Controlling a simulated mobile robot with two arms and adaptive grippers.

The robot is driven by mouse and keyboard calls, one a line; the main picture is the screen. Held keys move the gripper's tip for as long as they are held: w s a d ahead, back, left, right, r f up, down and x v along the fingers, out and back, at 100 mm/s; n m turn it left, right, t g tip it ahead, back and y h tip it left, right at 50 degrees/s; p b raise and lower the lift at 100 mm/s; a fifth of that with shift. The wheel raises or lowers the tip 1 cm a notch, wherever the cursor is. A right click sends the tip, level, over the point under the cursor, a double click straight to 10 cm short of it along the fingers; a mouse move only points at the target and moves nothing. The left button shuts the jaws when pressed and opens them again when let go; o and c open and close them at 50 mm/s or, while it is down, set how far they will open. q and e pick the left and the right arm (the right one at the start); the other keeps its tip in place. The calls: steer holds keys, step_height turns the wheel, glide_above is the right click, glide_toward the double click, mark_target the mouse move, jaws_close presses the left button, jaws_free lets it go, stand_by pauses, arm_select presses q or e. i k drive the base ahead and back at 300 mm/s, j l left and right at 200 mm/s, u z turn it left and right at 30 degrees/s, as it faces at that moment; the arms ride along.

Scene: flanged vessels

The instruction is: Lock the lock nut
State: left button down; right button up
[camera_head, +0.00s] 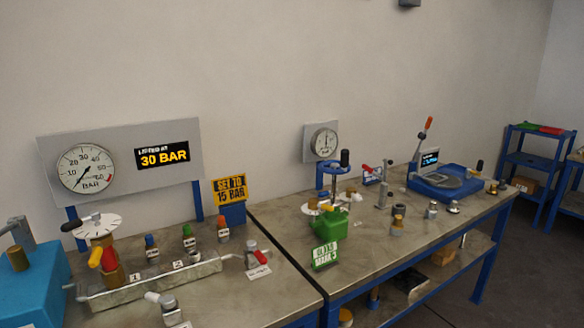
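No lock nut can be made out for certain at this distance. On the left bench (225,290), a brass valve-like fitting (105,274) stands upright at the left end of a grey rail. Any nut under the disc is too small to tell. Neither of my grippers is in view.
A gauge panel (112,197) reads "30 BAR" behind the bench. A yellow sign (230,190) says "SET TO 15 BAR". A teal box (32,285) stands at far left. The right bench (365,265) holds a green block (328,224), small fittings and a blue machine (440,185).

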mark_target(97, 253)
steer(key=u, duration=1.25)
